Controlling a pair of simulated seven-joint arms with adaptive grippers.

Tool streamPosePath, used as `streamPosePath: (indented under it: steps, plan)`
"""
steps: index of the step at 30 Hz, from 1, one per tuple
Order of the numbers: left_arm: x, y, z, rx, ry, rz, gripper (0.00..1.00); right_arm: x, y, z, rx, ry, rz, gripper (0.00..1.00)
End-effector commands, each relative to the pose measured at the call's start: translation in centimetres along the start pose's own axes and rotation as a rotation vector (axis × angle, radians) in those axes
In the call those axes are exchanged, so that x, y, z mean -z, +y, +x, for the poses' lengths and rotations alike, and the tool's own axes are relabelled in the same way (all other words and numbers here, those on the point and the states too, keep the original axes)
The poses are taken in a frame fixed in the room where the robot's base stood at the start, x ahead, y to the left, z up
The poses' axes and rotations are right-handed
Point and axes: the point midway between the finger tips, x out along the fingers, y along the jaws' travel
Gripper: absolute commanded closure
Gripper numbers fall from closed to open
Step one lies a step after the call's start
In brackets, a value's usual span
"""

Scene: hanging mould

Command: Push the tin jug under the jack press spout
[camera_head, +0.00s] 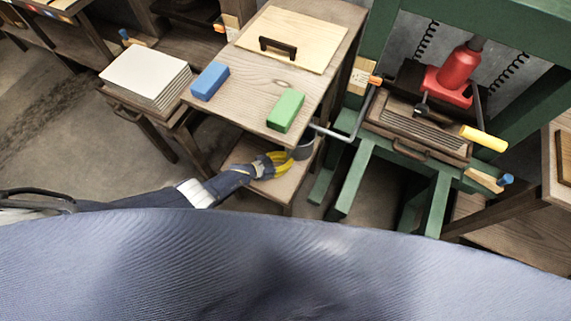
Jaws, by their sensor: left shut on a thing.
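The tin jug (304,149) is a grey vessel on the lower shelf of the small wooden table, partly hidden by the tabletop edge above it. My left gripper (278,162), with yellow fingers, reaches in low from the left and is shut on the jug's left side. The jack press (455,75) is a green frame with a red jack at the right. Its grey pipe spout (333,133) bends left toward the table, and its end appears just above and right of the jug. I cannot tell whether the jug is directly below it. My right gripper is not in view.
The tabletop (250,85) holds a blue block (210,81), a green block (286,111) and a board with a black handle (293,42). A paper stack (147,75) stands left. The tabletop overhangs the lower shelf (275,188); green press legs (350,182) stand to its right.

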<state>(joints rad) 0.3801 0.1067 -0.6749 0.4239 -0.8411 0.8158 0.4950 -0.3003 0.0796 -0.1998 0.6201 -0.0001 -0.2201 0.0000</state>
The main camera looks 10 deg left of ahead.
Motion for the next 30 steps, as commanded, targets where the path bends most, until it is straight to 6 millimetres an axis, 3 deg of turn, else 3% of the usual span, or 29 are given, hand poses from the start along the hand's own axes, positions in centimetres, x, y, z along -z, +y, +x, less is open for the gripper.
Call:
streamPosePath:
  steps: [13, 14, 20, 30]
  plan:
    - [0.13, -0.32, 0.42, 0.001, -0.003, 0.000, 1.00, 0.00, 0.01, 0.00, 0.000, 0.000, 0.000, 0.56]
    - [0.13, -0.32, 0.43, 0.001, -0.003, 0.000, 0.89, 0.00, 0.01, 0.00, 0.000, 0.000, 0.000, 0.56]
    - [0.18, -0.34, 0.43, 0.001, -0.002, 0.000, 0.66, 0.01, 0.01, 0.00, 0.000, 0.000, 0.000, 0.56]
    - [0.18, -0.39, 0.30, 0.001, -0.001, 0.000, 0.66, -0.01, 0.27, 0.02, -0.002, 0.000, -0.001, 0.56]
